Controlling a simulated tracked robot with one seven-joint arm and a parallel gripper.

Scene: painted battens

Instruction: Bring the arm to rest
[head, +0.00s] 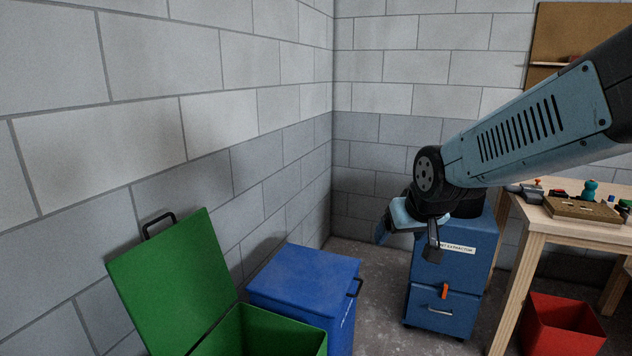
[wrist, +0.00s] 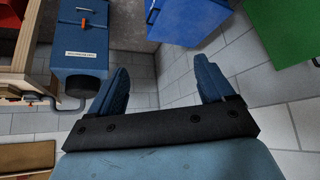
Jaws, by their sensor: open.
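My arm reaches in from the right in the head view. My gripper (head: 408,245) hangs at its end, in front of the blue dust extractor cabinet (head: 440,300). In the wrist view my gripper (wrist: 165,85) shows two blue fingers spread wide apart. Nothing is between them except the view of the wall. No object is held. The extractor (wrist: 80,45) also shows in the wrist view, at the upper left, apart from the fingers.
A green bin (head: 265,335) with its lid (head: 175,285) raised and a closed blue bin (head: 305,285) stand along the left wall. A wooden workbench (head: 575,230) with tools stands right, a red bin (head: 562,325) below it. Concrete floor (head: 380,285) lies open between the blue bin and extractor.

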